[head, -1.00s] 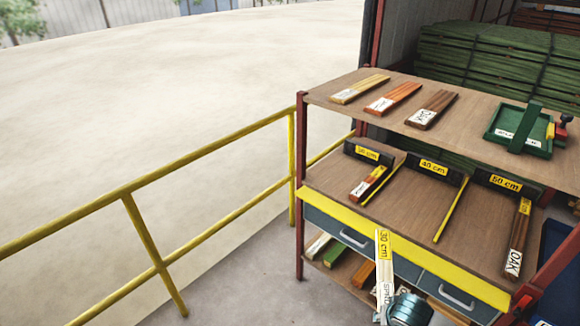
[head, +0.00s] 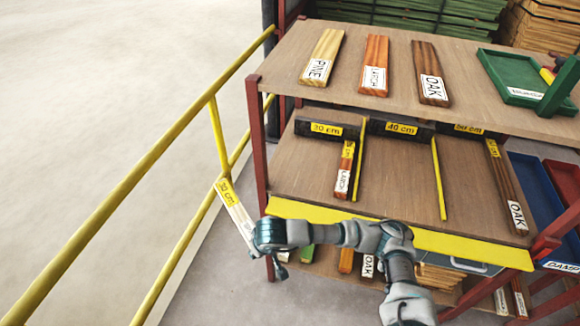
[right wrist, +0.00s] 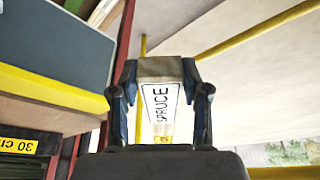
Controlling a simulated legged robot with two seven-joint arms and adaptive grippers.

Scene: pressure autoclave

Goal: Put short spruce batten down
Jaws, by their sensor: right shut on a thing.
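The short spruce batten (head: 236,208) is pale, with a yellow 30 cm mark at its far end. My right gripper (head: 262,247) is shut on its near end and holds it tilted in the air, left of the rack, in front of the yellow railing. In the right wrist view, the batten (right wrist: 160,105) shows its SPRUCE label between the two fingers (right wrist: 161,92). The 30 cm bay (head: 325,129) on the middle shelf holds a short larch batten (head: 344,172) at its right side. My left gripper is out of view.
The 40 cm bay (head: 400,170) looks empty. An oak batten (head: 508,190) lies in the 50 cm bay. Pine (head: 323,60), larch (head: 375,68) and oak (head: 430,75) pieces lie on the top shelf. A red post (head: 257,140) and the yellow railing (head: 125,200) stand near my right gripper.

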